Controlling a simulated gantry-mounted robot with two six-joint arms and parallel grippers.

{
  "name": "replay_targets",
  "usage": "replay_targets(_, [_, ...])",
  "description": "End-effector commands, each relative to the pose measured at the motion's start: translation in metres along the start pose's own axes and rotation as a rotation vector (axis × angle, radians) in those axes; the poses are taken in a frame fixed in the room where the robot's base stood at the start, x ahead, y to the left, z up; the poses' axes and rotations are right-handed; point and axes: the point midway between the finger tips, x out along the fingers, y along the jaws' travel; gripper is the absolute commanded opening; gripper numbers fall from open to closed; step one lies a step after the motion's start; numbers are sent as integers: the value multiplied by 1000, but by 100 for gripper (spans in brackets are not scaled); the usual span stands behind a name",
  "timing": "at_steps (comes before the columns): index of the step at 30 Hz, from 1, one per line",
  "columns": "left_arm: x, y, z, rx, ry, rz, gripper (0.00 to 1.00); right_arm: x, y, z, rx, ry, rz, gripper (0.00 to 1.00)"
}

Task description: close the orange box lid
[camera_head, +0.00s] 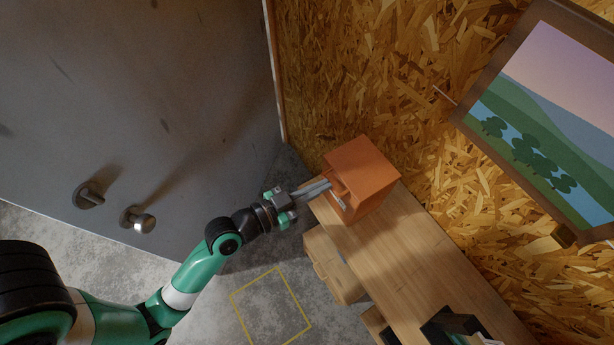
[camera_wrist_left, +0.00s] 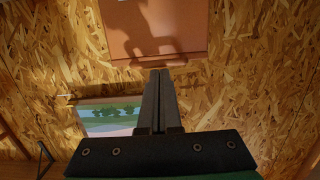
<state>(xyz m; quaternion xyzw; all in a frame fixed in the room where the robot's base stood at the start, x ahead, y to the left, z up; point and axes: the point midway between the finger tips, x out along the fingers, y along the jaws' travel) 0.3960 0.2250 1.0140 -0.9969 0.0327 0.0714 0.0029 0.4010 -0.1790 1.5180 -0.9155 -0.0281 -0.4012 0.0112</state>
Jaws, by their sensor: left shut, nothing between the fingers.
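The orange box (camera_head: 365,168) stands on the plank bench against the wall in the head view. Its top shows as a flat orange face, and small metal fittings show low on its near side. I cannot tell how far the lid stands open. My left gripper (camera_head: 328,185) reaches in from the left, with its fingers shut and empty at the box's near side. I cannot tell whether they touch it. In the left wrist view, the shut fingers (camera_wrist_left: 160,73) point up toward an orange panel (camera_wrist_left: 120,14) that carries the gripper's shadow. My right gripper is not in view.
The wooden bench (camera_head: 420,245) runs toward the lower right, with drawers (camera_head: 333,272) at its front. A framed landscape (camera_head: 545,125) hangs on the chipboard wall. A grey door (camera_head: 150,100) is at the left. Yellow tape (camera_head: 236,309) marks the floor.

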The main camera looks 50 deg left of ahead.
Motion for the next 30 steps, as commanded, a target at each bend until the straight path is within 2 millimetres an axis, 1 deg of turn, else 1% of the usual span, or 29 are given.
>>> replay_targets(1, [0, 1, 4, -1, -10, 3, 0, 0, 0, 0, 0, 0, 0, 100])
replay_targets(2, [0, 1, 3, -1, -10, 4, 0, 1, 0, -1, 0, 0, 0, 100])
replay_targets(5, [-2, 2, -6, -1, -10, 6, 0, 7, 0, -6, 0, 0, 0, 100])
replay_targets(8, [-5, 3, -25, 1, -7, 10, 0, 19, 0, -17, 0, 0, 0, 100])
replay_targets(11, [-10, 6, -52, 3, -2, 16, 0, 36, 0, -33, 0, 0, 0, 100])
replay_targets(12, [-21, 4, -35, 0, -7, 11, 0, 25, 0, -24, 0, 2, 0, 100])
replay_targets(13, [-30, 4, -32, 0, -7, 10, 0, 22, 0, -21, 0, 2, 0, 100])
replay_targets(15, [-50, 2, -28, -2, -6, 7, 0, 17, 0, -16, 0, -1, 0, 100])
replay_targets(19, [-84, 2, -25, -1, -3, 6, 0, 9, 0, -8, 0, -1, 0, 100])
replay_targets(21, [-93, 2, -26, -1, -4, 7, 0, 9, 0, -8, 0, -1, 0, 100])
replay_targets(24, [-102, 2, -27, 0, -3, 10, 0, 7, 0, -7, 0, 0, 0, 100])
replay_targets(30, [-108, 4, -29, 3, 1, 14, 0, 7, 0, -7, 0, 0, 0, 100])
